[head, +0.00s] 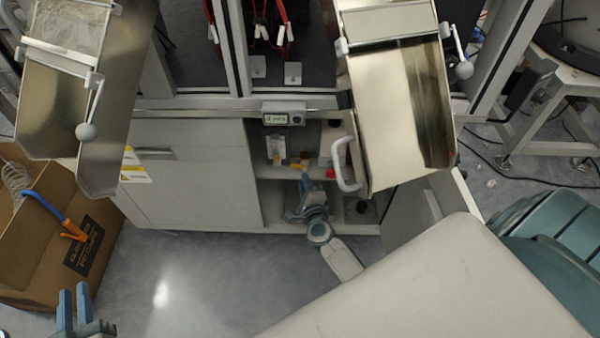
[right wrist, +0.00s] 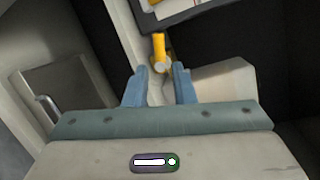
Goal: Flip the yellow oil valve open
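The yellow oil valve (right wrist: 159,48) shows in the right wrist view just beyond my right gripper (right wrist: 160,86), with a pale round end towards me. The two blue fingers are open and apart, and the valve lies ahead of the gap between them, not gripped. In the head view the valve (head: 297,162) is a small yellow spot inside the open cabinet, and my right gripper (head: 304,187) is just below it at the opening. My left gripper (head: 74,302) is at the bottom left, empty, its two fingers upright with a narrow gap.
The cabinet (head: 200,190) has a closed door on the left and an open door (head: 415,210) on the right. A red part (head: 330,173) is near the valve. Metal chutes (head: 400,110) hang above. A cardboard box (head: 40,250) stands at the left, beside clear floor.

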